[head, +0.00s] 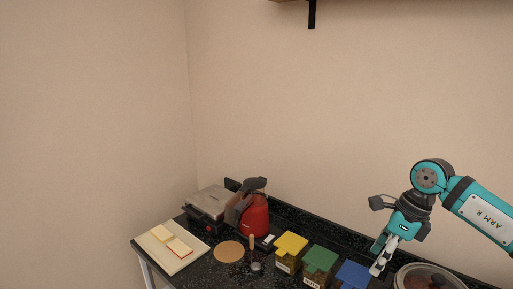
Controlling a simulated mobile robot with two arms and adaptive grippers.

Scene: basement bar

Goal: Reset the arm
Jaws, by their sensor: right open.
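My right arm (478,207), teal and black, comes in from the right. Its gripper (378,262) points down over the counter, just right of a box with a blue lid, and is open with nothing visible between the fingers. Whether the fingertips touch anything is hard to tell. My left gripper is not in the head view.
The dark speckled counter (213,269) holds a cutting board (170,260), a grill-like appliance (207,203), a red appliance (254,215), a round tan disc (229,251), yellow (291,242), green (320,257) and blue (354,274) lidded boxes, and a round lidded pot (428,277).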

